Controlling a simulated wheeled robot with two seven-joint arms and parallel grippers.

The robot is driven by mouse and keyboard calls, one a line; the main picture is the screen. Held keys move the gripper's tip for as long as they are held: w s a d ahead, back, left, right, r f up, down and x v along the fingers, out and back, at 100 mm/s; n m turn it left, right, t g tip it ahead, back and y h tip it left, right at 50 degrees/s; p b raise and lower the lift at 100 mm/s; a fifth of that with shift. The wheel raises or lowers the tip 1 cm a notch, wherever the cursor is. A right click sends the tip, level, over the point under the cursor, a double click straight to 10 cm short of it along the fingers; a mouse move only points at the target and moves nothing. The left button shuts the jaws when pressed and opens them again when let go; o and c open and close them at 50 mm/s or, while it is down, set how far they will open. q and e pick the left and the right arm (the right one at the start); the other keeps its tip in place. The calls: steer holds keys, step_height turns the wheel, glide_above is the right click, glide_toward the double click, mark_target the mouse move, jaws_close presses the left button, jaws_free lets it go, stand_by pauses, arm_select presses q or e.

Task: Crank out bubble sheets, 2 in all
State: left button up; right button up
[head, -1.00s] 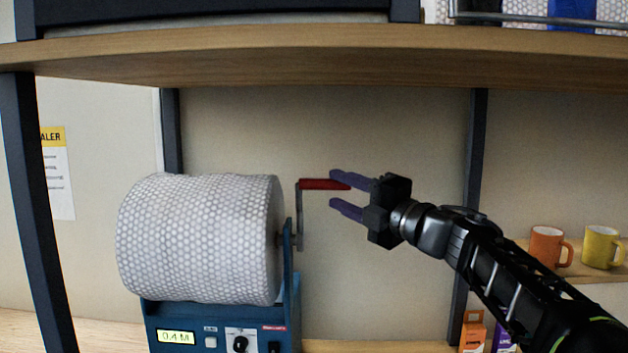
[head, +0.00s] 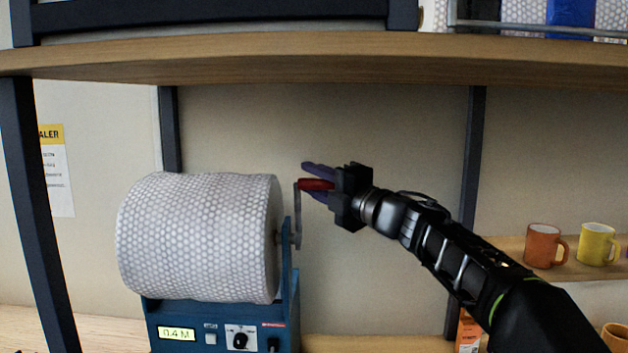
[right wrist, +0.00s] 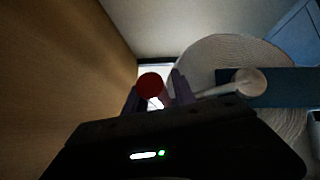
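A roll of bubble wrap (head: 200,235) sits on a blue dispenser (head: 290,310) whose display (head: 177,334) reads 0.4 M. A crank with a red handle (head: 314,184) is on the roll's right side. The handle points right, at the top of the crank arm (head: 297,222). My right gripper (head: 314,182) is open, with one finger above and one below the handle. In the right wrist view the red handle end (right wrist: 152,84) lies between the fingers, with narrow gaps beside it. No cut sheet shows. My left gripper is out of view.
A wooden shelf (head: 300,60) runs above the roll and arm. Dark posts (head: 467,200) stand either side. An orange mug (head: 543,245) and a yellow mug (head: 597,243) stand on a ledge at right.

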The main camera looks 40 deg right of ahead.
jaws_close()
stand_by(1.1)
